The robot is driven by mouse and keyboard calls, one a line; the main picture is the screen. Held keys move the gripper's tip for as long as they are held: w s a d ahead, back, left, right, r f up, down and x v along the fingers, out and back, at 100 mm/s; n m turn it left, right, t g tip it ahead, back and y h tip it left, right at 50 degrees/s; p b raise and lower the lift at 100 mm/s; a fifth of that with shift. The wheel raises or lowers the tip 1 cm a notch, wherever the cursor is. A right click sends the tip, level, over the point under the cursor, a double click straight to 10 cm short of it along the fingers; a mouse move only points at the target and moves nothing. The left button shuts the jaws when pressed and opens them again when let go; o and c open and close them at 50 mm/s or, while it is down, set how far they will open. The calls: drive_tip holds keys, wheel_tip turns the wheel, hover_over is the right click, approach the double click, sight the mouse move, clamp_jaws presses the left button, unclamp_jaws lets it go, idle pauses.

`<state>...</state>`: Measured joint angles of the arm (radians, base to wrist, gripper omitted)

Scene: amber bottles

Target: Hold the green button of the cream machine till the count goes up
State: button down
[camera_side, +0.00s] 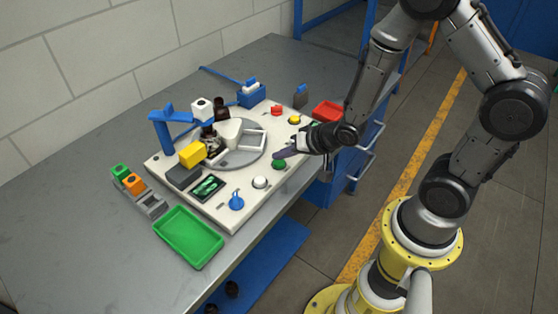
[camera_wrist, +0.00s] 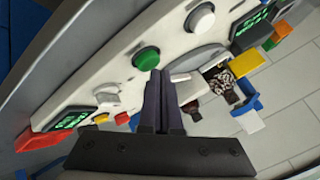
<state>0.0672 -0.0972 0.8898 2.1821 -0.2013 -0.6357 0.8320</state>
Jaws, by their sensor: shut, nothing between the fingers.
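The cream machine (camera_side: 228,205) sits on the grey table, with a turntable and several coloured knobs on its top. Its green button (camera_side: 279,164) is on the front edge, between a white button (camera_side: 260,182) and a yellow one (camera_side: 294,120). My gripper (camera_side: 279,153) is shut and empty, its dark fingertips close to the green button in the side view. In the wrist view the green button (camera_wrist: 146,59) lies just beside the tips of my gripper (camera_wrist: 164,76). I cannot tell whether they touch. The green-lit display (camera_side: 207,187) is too small to read.
A green tray (camera_side: 188,238) lies at the front left of the machine, and a red tray (camera_side: 327,112) is at its right end. A blue post (camera_side: 163,133) and a yellow block (camera_side: 192,154) stand up on the machine.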

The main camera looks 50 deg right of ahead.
sight(282, 164)
drive_tip(key=shift+f, duration=0.55)
idle(2.0)
drive_tip(key=shift+r, duration=0.1)
idle(1.1)
drive_tip(key=shift+r, duration=0.85)
drive_tip(key=shift+r, duration=2.5)
